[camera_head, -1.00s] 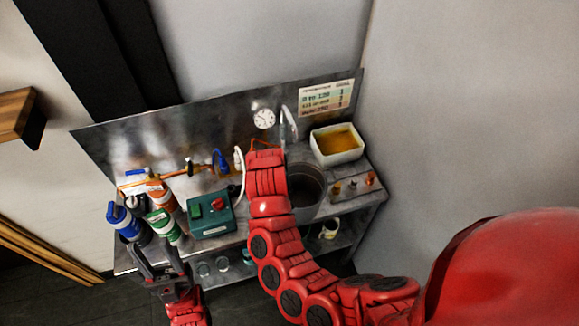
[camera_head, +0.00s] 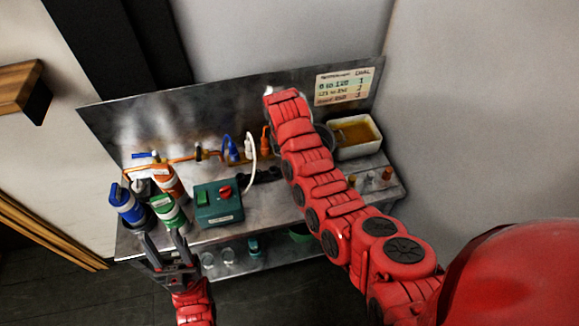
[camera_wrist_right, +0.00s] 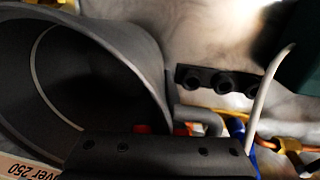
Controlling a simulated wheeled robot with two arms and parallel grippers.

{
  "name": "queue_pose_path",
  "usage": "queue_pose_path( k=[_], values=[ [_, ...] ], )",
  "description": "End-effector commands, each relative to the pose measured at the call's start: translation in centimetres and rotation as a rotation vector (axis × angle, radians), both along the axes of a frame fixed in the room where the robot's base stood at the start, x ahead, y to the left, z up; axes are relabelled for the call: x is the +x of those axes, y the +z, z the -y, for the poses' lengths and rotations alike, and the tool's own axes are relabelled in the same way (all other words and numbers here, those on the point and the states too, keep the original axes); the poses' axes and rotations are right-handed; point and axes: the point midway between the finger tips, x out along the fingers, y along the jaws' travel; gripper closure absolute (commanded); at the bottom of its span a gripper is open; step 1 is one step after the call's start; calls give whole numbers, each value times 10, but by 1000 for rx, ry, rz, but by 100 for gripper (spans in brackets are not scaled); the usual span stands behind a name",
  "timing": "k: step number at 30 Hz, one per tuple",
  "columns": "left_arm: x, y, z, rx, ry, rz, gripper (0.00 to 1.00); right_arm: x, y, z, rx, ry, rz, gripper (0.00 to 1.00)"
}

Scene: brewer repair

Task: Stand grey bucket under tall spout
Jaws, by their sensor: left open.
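The grey bucket (camera_wrist_right: 85,70) fills the left of the right wrist view, its wide rim and dark inside turned towards the camera. In the head view only a piece of its grey rim (camera_head: 326,136) shows behind my right arm, left of the white tub. My right gripper (camera_wrist_right: 155,150) shows as a dark body below the bucket; its fingertips and any hold on the rim are hidden. The tall spout cannot be made out in the head view, where my arm covers that area. My left gripper (camera_head: 166,240) is open and empty at the bench's front left, near the green-and-white bottle.
A white tub (camera_head: 358,150) of amber liquid stands at the bench's right. A green control box (camera_head: 218,207) is mid-bench. Blue (camera_head: 126,205), green (camera_head: 167,211) and orange (camera_head: 169,183) bottles crowd the left. Orange pipework with valves (camera_head: 199,153) runs along the back. A dark holed block (camera_wrist_right: 222,82) lies near the bucket.

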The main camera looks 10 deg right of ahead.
Motion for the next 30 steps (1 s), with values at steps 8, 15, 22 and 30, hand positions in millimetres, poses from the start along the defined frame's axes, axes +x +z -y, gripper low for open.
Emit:
queue_pose_path(
  k=[8,15,22,30],
  values=[
    [0,7,0,0,0,0,50,13,1,3,1,-4,-2,100],
    [0,17,0,0,0,0,50,15,-6,4,1,-6,-6,100],
    [0,22,0,0,0,0,50,15,-28,2,1,-4,-3,100],
    [0,23,0,0,0,0,50,16,-34,3,3,-8,3,100]
  ],
)
